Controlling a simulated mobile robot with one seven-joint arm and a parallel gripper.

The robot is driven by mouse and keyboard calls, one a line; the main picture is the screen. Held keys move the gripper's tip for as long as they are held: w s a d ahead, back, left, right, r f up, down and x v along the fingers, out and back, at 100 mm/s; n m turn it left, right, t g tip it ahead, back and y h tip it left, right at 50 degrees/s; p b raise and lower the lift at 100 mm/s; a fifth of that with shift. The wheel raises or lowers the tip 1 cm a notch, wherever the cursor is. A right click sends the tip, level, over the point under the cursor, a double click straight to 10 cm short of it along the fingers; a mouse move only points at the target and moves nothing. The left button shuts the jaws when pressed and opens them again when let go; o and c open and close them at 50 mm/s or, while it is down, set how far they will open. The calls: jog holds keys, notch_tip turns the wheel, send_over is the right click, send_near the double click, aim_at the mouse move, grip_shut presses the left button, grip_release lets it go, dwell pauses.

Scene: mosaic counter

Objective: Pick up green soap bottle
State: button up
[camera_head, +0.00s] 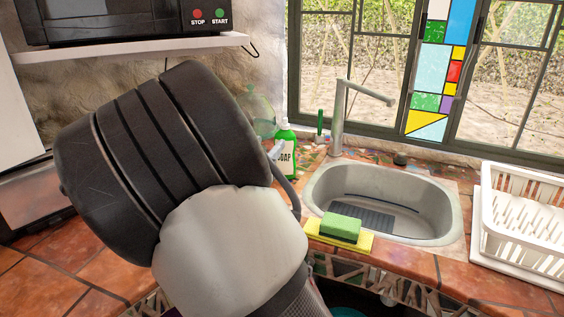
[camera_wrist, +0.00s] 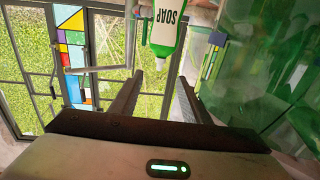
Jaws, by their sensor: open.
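The green soap bottle (camera_head: 287,158), with a white SOAP label, stands upright on the counter left of the sink tap, its left part hidden by my arm. In the wrist view the bottle (camera_wrist: 166,32) is upside down at the top centre, cap pointing down. My gripper (camera_wrist: 160,76) is open in the wrist view, its two dark fingers apart and pointing toward the bottle. In the head view the gripper is mostly hidden behind my arm.
A translucent green bottle (camera_head: 260,112) stands just behind the soap. The tap (camera_head: 341,120) and sink (camera_head: 440,225) lie to its right. A green sponge (camera_head: 341,227) rests on a yellow cloth (camera_head: 362,244) at the sink's front edge. A white dish rack (camera_head: 520,245) is far right.

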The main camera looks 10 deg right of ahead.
aim_at(284, 126)
jog(key=b+x, duration=0.2)
jog(key=x, duration=1.2)
jog(key=shift+w+d+r+b, duration=0.15)
jog(key=shift+w+b, duration=0.2)
jog(key=shift+c, duration=0.3)
grip_shut()
jog(key=shift+r, duration=0.15)
